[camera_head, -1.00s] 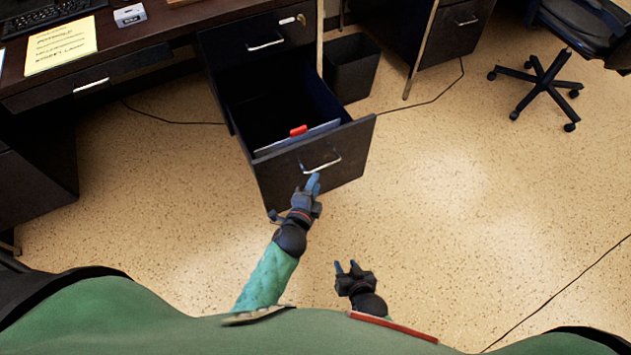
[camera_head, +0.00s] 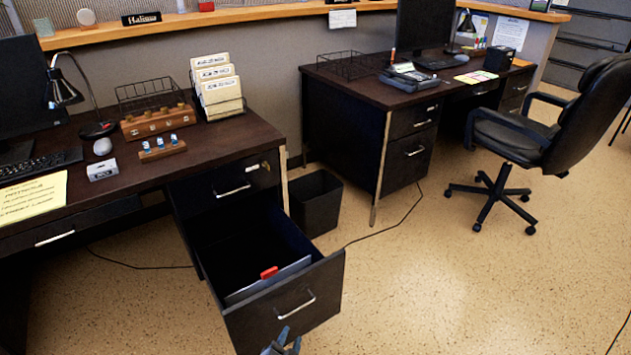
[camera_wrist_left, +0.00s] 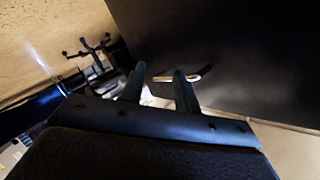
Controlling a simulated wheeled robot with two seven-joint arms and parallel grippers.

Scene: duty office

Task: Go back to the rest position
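The lower drawer (camera_head: 290,322) of the near desk is pulled open, with its metal handle (camera_head: 296,305) on the front. My left gripper (camera_head: 280,342) shows only in part at the bottom edge of the head view, just below the handle. In the left wrist view, my left gripper's two fingers (camera_wrist_left: 158,88) stand apart, facing the dark drawer front and its handle (camera_wrist_left: 163,78). The gripper looks open, and I see nothing held in it. My right gripper is out of view.
A folder with a red tab (camera_head: 269,272) is in the open drawer. A black bin (camera_head: 316,205) stands between the near desk (camera_head: 245,140) and far desk (camera_head: 360,90). An office chair (camera_head: 520,140) is at right. The floor at lower right is clear, except for a cable.

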